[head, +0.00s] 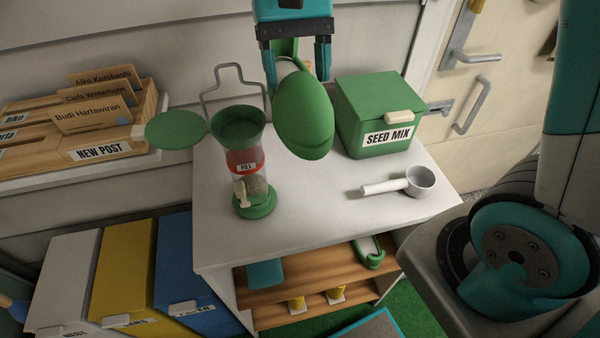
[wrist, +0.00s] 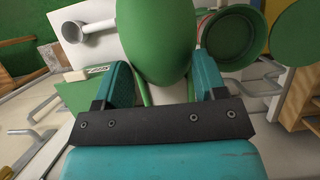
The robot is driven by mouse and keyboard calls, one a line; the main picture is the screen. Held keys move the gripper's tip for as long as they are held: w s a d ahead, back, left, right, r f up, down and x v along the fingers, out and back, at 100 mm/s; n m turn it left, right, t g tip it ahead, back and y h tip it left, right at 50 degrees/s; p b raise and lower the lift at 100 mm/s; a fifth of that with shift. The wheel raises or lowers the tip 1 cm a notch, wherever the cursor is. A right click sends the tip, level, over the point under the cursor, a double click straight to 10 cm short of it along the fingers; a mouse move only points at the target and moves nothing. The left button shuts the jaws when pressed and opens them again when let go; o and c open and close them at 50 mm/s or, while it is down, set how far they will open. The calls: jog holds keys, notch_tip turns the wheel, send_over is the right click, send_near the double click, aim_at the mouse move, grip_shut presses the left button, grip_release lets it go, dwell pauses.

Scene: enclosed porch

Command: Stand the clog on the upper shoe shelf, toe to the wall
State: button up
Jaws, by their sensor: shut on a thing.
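My gripper (head: 297,72) is shut on a green clog (head: 304,118) and holds it in the air above the white bench top. The clog's rounded green side faces the head camera, and its strap end is up between the fingers. In the wrist view the clog (wrist: 157,42) sits between the two teal fingers of my gripper (wrist: 162,82). The upper shoe shelf (head: 318,270) is a wooden board under the bench top. Another green clog (head: 374,262) with a pale inside stands at its right, and a teal item (head: 265,274) lies at its left.
Yellow items (head: 335,296) stand on the lower shelf (head: 270,316). Coloured bins (head: 184,265) stand left. The upper shelf's middle looks clear.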

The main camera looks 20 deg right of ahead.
notch_tip(320, 180, down, 21)
jog(key=shift+a+r+b, duration=0.1)
jog(key=shift+r+b, duration=0.05)
jog(key=shift+b, duration=0.35)
jog(key=o, duration=0.7)
